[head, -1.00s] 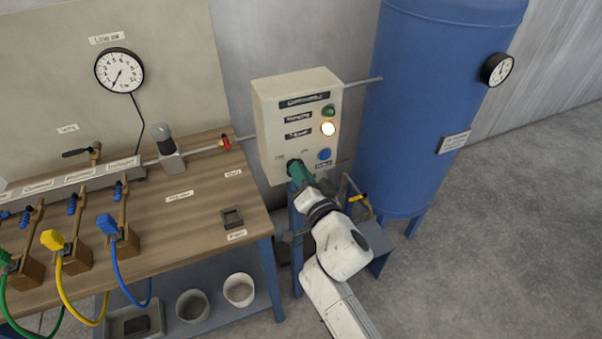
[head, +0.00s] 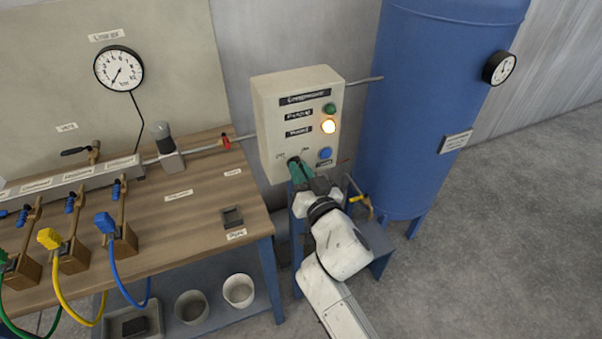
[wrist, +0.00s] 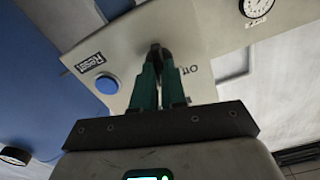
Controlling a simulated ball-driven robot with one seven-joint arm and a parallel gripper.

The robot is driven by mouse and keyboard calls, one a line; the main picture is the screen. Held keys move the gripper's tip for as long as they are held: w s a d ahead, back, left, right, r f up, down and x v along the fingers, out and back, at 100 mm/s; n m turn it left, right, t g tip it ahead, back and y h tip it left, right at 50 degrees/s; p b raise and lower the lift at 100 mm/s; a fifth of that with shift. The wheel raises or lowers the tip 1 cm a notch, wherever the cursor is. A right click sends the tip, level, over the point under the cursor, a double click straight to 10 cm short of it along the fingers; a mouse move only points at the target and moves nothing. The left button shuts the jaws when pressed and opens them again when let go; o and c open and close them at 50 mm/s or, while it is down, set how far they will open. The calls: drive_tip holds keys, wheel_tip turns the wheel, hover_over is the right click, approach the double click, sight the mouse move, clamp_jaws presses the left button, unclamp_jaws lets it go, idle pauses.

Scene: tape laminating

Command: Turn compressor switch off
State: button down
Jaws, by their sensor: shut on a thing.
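The compressor control box (head: 265,110) is a cream panel on the wall between the bench and the blue tank. It carries a dark green lamp (head: 329,108), a glowing yellow-white lamp (head: 328,127) and a blue button (head: 325,153); the blue button also shows in the wrist view (wrist: 107,84), beside a "Reset" label. The black compressor switch (wrist: 155,49) sits low on the box, with an "Off" label beside it in the wrist view. My gripper (head: 296,167) has its green fingers shut on the switch knob; the fingers (wrist: 159,72) hide most of it.
The blue tank (head: 430,100) with a gauge stands close at right. A valve with a yellow handle (head: 357,198) is just right of my gripper. The wooden bench (head: 200,205) with hoses and a line gauge (head: 119,68) is at left. Open floor lies at right.

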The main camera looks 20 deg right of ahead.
drive_tip(key=n, duration=1.1)
drive_tip(key=shift+a+f+n, duration=0.1)
drive_tip(key=shift+a+n, duration=0.1)
drive_tip(key=shift+n, duration=0.2)
idle(0.3)
drive_tip(key=c, duration=1.2)
unclamp_jaws()
drive_tip(key=s+b, duration=0.1)
drive_tip(key=s, duration=1)
